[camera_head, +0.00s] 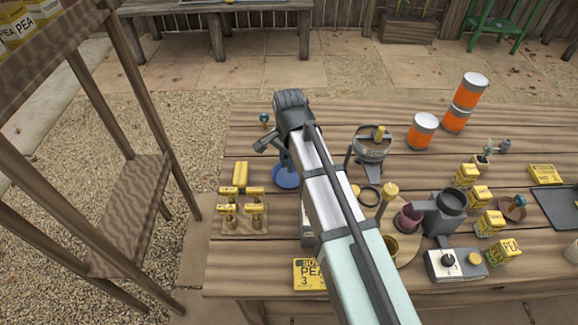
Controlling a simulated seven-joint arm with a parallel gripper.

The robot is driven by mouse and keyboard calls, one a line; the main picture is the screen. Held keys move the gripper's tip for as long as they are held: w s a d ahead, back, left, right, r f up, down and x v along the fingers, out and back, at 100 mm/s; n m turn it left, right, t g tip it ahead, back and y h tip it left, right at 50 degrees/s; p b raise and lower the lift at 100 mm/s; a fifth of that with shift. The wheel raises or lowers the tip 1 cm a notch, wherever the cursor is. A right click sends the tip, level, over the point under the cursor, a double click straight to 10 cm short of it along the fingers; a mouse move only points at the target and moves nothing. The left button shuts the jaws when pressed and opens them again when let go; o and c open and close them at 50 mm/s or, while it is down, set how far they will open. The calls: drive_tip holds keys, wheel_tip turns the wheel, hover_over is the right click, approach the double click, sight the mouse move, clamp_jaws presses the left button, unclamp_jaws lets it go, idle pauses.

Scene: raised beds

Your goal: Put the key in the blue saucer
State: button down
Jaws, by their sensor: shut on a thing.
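The blue saucer (283,180) lies on the wooden table, left of my arm, which hides its right part. My gripper (284,159) points down at the end of my arm, over the far side of the saucer in this view. Its fingertips are small and partly hidden by my own arm. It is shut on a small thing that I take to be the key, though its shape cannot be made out. I cannot tell the height above the saucer or whether they touch. No key can be made out elsewhere on the table.
A wooden stand with yellow-topped pieces (243,222) stands left of the saucer. A yellow pea packet (310,273) lies near the front edge. Grinder-like devices (445,212), orange-banded cans (423,131) and several yellow boxes crowd the right. A wooden shelf (130,215) stands at left.

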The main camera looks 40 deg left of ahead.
drive_tip(key=shift+f, duration=1.05)
drive_tip(key=shift+f, duration=0.15)
drive_tip(key=c, duration=1)
unclamp_jaws()
drive_tip(key=shift+c, duration=0.2)
wheel_tip(320, 180, up, 12)
drive_tip(key=shift+r, duration=0.15)
